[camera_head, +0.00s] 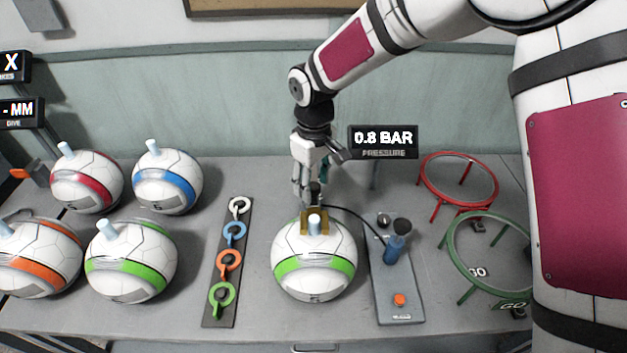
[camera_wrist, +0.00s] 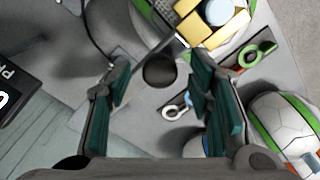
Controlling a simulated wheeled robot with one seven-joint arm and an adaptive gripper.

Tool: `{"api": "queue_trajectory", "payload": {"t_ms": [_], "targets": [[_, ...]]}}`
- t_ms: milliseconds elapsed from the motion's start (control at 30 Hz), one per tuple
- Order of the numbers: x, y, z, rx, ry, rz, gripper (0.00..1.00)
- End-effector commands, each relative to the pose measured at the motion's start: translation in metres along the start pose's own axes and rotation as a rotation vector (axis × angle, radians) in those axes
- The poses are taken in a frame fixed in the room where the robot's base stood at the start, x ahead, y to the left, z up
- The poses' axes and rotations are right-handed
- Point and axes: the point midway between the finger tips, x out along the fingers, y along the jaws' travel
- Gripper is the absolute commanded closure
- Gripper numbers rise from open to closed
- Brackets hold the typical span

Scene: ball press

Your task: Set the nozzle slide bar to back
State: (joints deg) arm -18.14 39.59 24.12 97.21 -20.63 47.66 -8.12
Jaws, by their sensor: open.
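A ball with a green band (camera_head: 314,268) sits at mid-table with a brass-yellow block (camera_head: 331,221) and a pale blue plug (camera_head: 315,224) on top. The block also shows at the top of the wrist view (camera_wrist: 222,33). A slim bar runs from it to a dark round knob (camera_wrist: 160,71), taken as the slide bar's handle. In the head view the knob (camera_head: 315,188) stands just behind the block. My gripper (camera_head: 307,187) is above and behind the ball, pointing down. In the wrist view its teal-padded fingers (camera_wrist: 162,82) are open, one on each side of the knob, with visible gaps.
A pump panel (camera_head: 395,285) with a blue cylinder stands right of the ball, its dark hose running to the nozzle. A strip of coloured ring tags (camera_head: 229,262) lies left. Several banded balls fill the left; red (camera_head: 458,181) and green hoops stand right. The pressure sign (camera_head: 384,141) reads 0.8 BAR.

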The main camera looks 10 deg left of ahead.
Motion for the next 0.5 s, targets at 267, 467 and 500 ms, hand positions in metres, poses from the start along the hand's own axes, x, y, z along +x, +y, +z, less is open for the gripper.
{"api": "queue_trajectory", "payload": {"t_ms": [267, 467, 500], "targets": [[-0.0004, 0.0001, 0.0, 0.0, 0.0, 0.0, 0.96], [-0.0003, 0.0006, -0.0006, 0.0, 0.0, 0.0, 1.0], [0.0001, 0.0018, -0.0018, 0.0, 0.001, 0.001, 1.0]]}}
